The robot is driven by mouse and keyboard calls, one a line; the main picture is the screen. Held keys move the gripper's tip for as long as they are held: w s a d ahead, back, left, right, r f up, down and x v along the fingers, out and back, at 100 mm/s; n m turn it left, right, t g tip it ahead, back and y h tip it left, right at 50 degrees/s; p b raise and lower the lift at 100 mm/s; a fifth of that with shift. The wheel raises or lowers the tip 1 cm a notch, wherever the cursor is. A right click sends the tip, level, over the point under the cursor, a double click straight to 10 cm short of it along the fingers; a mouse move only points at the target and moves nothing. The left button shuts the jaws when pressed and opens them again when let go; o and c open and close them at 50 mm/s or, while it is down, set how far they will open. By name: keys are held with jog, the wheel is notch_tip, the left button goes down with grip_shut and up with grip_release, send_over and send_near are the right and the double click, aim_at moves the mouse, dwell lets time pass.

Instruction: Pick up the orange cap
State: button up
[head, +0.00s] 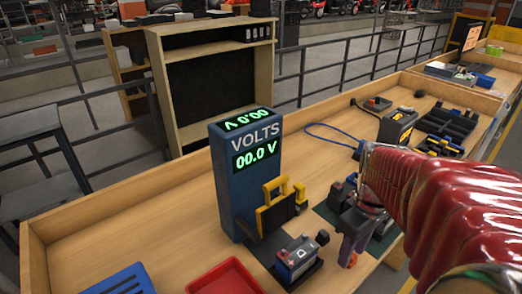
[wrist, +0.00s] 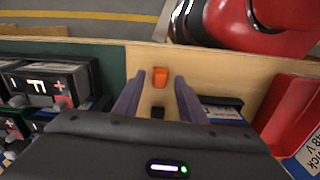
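The orange cap (wrist: 160,76) is a small block on the bare wooden table top in the wrist view, between and just beyond the tips of my gripper (wrist: 158,88). The two purple-grey fingers are apart, with a gap on each side of the cap, and do not touch it. A small dark piece (wrist: 157,112) shows nearer the palm, between the fingers. In the head view my gripper (head: 352,246) points down at the table beside the battery stand, and a small orange spot shows at its fingertips; I cannot tell its shape there.
Batteries (wrist: 45,85) stand on a green mat left of my gripper in the wrist view. A red tray (wrist: 290,105) is to the right. The table's raised edge runs just beyond the cap. A tall blue VOLTS meter (head: 247,190) stands behind the battery stand (head: 297,258).

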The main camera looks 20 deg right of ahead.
jog(key=shift+c, duration=0.2)
dwell(0.3)
grip_shut()
